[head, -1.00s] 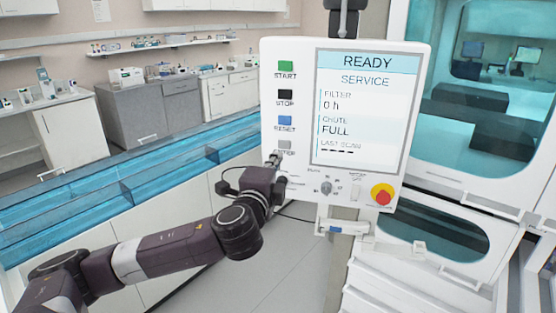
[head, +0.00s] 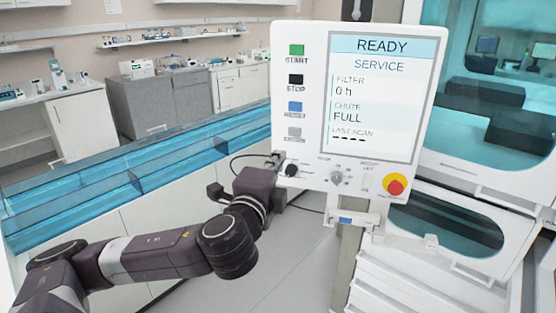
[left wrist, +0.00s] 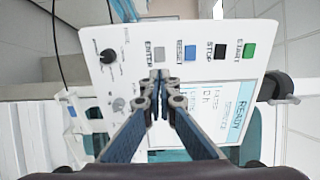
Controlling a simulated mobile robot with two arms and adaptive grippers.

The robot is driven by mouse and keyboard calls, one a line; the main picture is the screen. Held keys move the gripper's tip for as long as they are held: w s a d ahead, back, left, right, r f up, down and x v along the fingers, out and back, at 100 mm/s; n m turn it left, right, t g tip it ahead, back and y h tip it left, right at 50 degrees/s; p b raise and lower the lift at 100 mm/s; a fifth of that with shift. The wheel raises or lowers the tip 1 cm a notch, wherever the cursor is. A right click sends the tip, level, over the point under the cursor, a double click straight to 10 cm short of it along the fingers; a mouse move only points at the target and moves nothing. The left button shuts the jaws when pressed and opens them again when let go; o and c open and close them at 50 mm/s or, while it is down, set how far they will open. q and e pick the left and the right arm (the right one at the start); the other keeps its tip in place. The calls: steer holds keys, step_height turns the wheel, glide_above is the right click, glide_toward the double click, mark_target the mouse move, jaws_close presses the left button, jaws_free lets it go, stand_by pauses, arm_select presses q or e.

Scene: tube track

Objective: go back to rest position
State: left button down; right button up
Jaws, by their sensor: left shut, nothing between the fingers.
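My left gripper (head: 276,160) is shut with nothing between its fingers. It is at the lower left corner of a white control panel (head: 308,80), just below the grey button (head: 293,133). In the left wrist view the closed fingertips (left wrist: 158,82) point at the panel face near the grey button (left wrist: 159,54); I cannot tell whether they touch it. The panel screen (head: 372,95) reads READY, SERVICE, FILTER 0 h and CHUTE FULL. Green, black and blue buttons sit above the grey one. My right gripper is not in view.
A red and yellow stop knob (head: 395,186) and a black knob (head: 291,171) sit low on the panel. A blue glass-topped track (head: 130,175) runs along the left. A white machine (head: 480,185) stands right. Grey floor (head: 290,255) is free below.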

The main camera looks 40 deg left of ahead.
arm_select(q)
steer(key=shift+w, duration=0.1)
stand_by(0.3)
